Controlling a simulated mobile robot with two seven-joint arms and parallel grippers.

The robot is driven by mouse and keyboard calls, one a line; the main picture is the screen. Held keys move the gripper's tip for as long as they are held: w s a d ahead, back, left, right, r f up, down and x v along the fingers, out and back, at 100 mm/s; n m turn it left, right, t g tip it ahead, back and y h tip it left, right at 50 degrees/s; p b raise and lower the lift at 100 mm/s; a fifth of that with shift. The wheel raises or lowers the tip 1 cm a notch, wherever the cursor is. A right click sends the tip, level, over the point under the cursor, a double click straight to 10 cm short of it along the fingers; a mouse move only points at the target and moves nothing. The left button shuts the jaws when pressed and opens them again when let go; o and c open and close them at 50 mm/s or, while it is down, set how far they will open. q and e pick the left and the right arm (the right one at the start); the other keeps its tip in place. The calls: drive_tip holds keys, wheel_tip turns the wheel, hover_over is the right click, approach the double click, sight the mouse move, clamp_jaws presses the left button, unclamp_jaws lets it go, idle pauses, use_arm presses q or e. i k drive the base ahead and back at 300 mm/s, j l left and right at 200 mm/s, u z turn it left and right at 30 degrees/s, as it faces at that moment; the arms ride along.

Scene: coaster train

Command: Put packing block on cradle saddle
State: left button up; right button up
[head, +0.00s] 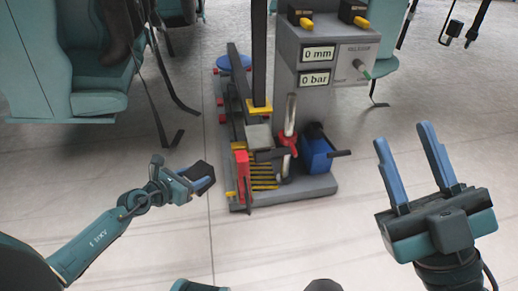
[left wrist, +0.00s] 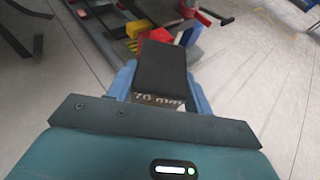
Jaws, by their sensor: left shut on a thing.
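The packing block is a dark block (left wrist: 162,68) marked "70 mm" on its near face, between the blue fingers of my left gripper (left wrist: 160,85) in the left wrist view. In the head view the block (head: 200,172) shows at the tip of my left gripper (head: 204,182), held above the floor left of the machine. My left gripper is shut on it. A grey block-like part (head: 258,137) sits low on the machine above yellow slats; I cannot tell whether it is the cradle saddle. My right gripper (head: 408,142) is open and empty at the right, its two blue fingers apart.
The machine's grey base (head: 300,194) carries a red part (head: 242,172), a blue box (head: 317,154), a dark upright post (head: 259,50) and a panel reading "0 mm" and "0 bar". Teal seats (head: 100,103) stand at upper left. Floor between the arms and the base is clear.

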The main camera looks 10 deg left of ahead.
sight(255, 140)
drive_tip(key=i, duration=1.15)
drive_tip(key=l+z, duration=0.05)
drive_tip(key=l, duration=0.05)
